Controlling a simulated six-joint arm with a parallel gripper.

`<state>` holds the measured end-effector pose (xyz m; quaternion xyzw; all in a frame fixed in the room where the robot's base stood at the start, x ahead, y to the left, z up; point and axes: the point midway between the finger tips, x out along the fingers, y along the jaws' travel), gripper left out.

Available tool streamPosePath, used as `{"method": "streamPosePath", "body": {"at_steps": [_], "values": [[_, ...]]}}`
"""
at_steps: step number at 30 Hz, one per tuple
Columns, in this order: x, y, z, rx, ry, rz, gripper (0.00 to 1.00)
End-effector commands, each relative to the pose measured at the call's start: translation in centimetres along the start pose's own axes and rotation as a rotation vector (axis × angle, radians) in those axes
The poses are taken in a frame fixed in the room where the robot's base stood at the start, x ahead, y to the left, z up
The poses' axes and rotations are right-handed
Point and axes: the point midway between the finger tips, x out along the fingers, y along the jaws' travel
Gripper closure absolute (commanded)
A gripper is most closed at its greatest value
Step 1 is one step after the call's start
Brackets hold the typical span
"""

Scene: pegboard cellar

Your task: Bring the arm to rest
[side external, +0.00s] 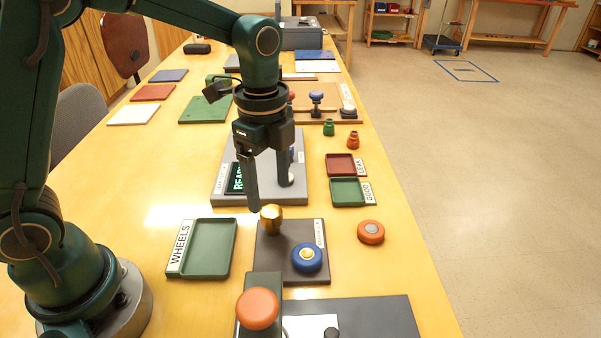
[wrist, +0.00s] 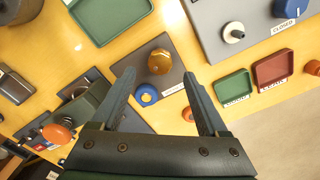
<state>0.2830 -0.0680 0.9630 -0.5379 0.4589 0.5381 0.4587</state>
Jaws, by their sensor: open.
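My dark green arm reaches over the yellow table (side external: 140,190) from the left. My gripper (side external: 268,195) points down with its two fingers apart and nothing between them. In the side view it is above and just behind a brass knob (side external: 271,218) on a dark plate (side external: 270,260). I cannot tell the exact gap between fingertips and knob.
A green WHEELS tray (side external: 210,248) lies left of the plate. An orange wheel (side external: 371,232), a green GOOD tray (side external: 346,192) and a red LEAK tray (side external: 342,165) lie right. A grey READY unit (side external: 220,190) stands behind. An orange button (side external: 257,308) stands in front.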

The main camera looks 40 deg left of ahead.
Motion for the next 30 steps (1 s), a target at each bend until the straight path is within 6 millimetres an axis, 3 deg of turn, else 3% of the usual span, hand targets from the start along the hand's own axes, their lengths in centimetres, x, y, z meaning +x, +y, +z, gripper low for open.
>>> {"method": "streamPosePath", "body": {"at_steps": [4, 8, 12, 18, 23, 30], "values": [[-1.5, -0.4, 0.1, -0.008, 0.013, -0.049, 0.23], [-4.2, 0.3, 0.7, -0.029, 0.032, -0.129, 0.23], [-7.0, 2.3, 1.7, -0.151, 0.067, -0.223, 0.23], [-9.1, 5.8, 3.0, -0.437, 0.144, -0.331, 0.23], [-9.1, 8.6, 3.9, -0.720, 0.234, -0.392, 0.23], [-7.1, 11.7, 4.7, -1.168, 0.367, -0.390, 0.23]]}}
